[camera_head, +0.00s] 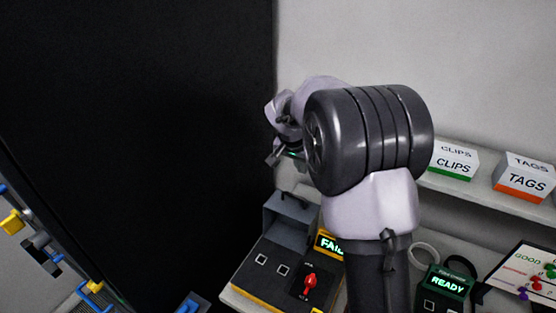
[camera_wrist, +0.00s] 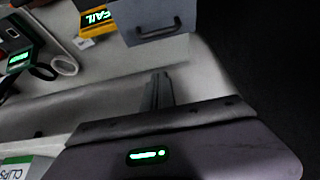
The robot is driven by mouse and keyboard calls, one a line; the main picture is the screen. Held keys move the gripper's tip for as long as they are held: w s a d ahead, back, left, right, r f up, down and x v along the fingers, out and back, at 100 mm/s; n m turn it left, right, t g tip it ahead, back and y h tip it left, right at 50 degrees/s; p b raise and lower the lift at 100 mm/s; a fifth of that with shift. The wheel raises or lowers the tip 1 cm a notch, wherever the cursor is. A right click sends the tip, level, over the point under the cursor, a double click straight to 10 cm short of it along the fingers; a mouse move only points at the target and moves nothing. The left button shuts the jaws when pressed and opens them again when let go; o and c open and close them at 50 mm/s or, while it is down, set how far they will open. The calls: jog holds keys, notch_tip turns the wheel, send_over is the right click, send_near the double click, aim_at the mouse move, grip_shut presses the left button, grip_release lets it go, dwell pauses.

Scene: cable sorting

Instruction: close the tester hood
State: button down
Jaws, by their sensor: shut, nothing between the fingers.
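The tester (camera_head: 268,270) is a dark box with a yellow front edge, a red switch and a lit FAIL display, at the lower middle of the head view. Its grey hood (camera_head: 287,211) stands raised at the back, with a dark handle on it. In the wrist view the hood (camera_wrist: 150,22) and its handle show at the top, beside the FAIL display (camera_wrist: 97,16). My gripper (camera_head: 273,157) is shut and empty, above and behind the hood in the head view. In the wrist view its fingers (camera_wrist: 158,85) are together, apart from the hood. My arm hides part of the tester's right side.
A shelf with CLIPS (camera_head: 452,161) and TAGS (camera_head: 524,178) boxes runs along the wall at right. A device reading READY (camera_head: 446,286) and a board with pins (camera_head: 525,272) lie right of my arm. A tall black panel (camera_head: 140,130) fills the left.

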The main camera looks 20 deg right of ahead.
jog(key=b, duration=0.1)
send_over(300, 203)
jog(key=w+d, duration=0.3)
notch_tip(300, 203, down, 9)
jog(key=s+a, duration=0.2)
jog(key=s, duration=0.1)
jog(key=shift+a+f, duration=0.1)
jog(key=shift+a, duration=0.15)
jog(key=shift+s+a+b, duration=0.1)
jog(key=shift+a+b, duration=0.05)
jog(key=shift+b, duration=0.15)
jog(key=shift+f, duration=0.1)
